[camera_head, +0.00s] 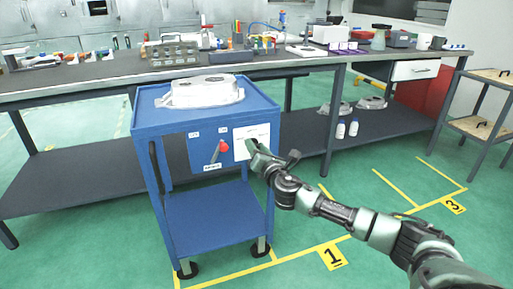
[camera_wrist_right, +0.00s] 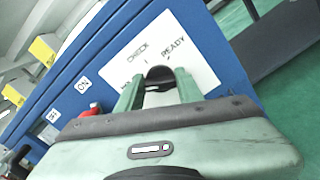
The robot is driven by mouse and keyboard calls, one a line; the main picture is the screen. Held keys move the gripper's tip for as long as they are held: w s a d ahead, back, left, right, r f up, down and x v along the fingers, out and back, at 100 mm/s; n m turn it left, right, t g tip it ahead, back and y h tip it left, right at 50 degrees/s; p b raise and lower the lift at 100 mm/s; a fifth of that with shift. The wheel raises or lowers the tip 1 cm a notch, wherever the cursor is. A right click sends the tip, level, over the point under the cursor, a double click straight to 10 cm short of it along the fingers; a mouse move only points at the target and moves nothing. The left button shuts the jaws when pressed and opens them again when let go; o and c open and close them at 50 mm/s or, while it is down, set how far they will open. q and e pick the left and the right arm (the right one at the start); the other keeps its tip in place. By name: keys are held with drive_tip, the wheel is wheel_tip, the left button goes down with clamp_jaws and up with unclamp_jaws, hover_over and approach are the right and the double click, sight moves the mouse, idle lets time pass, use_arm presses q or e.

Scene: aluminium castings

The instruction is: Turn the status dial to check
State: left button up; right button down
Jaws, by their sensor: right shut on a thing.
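The status dial (camera_wrist_right: 160,75) is a dark round knob on a white plate (camera_wrist_right: 190,25) on the blue cart's front. The plate reads CHECK and READY in the wrist view; a further word at left is mostly hidden by a finger. My right gripper (camera_wrist_right: 158,85) has its two green fingers shut on the dial, one on each side. I cannot tell where the dial points. In the head view my right gripper (camera_head: 251,148) reaches the white plate (camera_head: 257,133) from the right and covers the dial. My left gripper is not in view.
A red-handled switch (camera_head: 221,147) sits left of the plate. A casting (camera_head: 203,91) lies on top of the blue cart (camera_head: 148,122). A long workbench (camera_head: 290,62) with tools stands behind. Green floor is free at the right front.

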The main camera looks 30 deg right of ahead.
drive_tip(key=shift+m, duration=0.3)
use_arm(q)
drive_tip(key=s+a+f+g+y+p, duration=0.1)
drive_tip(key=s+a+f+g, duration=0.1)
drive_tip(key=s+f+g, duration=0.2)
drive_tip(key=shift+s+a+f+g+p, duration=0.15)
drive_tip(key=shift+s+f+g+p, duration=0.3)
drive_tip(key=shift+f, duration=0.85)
use_arm(e)
drive_tip(key=shift+d+f+m, duration=0.1)
drive_tip(key=shift+f+m, duration=0.05)
drive_tip(key=shift+m, duration=2.65)
drive_tip(key=shift+f+m, duration=0.1)
drive_tip(key=shift+m, duration=2.7)
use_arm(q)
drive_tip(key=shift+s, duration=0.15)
use_arm(e)
drive_tip(key=c, duration=0.9)
unclamp_jaws()
drive_tip(key=shift+s, duration=0.1)
